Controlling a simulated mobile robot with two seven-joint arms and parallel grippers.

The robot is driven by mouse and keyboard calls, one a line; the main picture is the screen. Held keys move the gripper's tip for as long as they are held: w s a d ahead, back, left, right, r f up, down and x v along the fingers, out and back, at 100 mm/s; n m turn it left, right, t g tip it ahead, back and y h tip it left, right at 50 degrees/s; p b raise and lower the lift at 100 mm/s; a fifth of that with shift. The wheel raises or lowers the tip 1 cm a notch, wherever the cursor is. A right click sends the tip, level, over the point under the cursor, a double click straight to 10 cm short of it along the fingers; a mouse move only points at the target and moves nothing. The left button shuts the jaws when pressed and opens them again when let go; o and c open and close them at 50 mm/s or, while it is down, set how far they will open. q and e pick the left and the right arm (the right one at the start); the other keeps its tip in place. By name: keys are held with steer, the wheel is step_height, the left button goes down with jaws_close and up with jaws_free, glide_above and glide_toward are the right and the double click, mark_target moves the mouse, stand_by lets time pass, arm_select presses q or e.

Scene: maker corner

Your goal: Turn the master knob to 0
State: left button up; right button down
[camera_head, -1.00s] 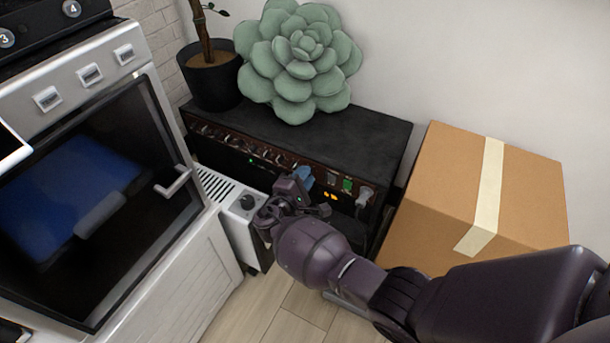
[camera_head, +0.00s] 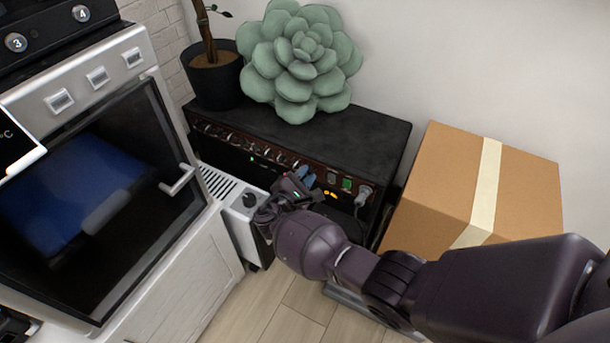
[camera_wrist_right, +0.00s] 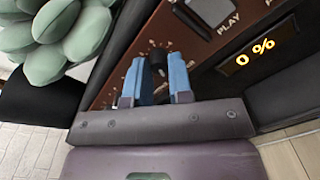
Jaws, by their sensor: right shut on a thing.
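The black amplifier (camera_head: 350,128) stands against the wall, with a brown front panel carrying a row of knobs. In the right wrist view the dark master knob (camera_wrist_right: 158,58) sits between the blue fingers of my right gripper (camera_wrist_right: 161,78), which is shut on it. An orange display (camera_wrist_right: 255,57) beside it reads "0 %". In the head view my right gripper (camera_head: 306,176) reaches the right part of the panel and hides the knob.
A white heater-like unit (camera_head: 232,205) stands close left of my right gripper, beside the oven (camera_head: 90,190). A cardboard box (camera_head: 440,165) stands right of the amplifier. A potted plant (camera_head: 213,80) and a green succulent-shaped object (camera_head: 300,60) rest on the amplifier.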

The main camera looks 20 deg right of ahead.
steer(key=shift+s+f, duration=0.1)
steer(key=c, duration=1.3)
jaws_free()
arm_select(q)
steer(key=shift+d+r+g+p, duration=0.1)
steer(key=shift+g+p, duration=0.3)
steer(key=shift+p, duration=0.4)
arm_select(e)
steer(key=v, duration=1.1)
arm_select(q)
steer(key=shift+w+r, duration=0.1)
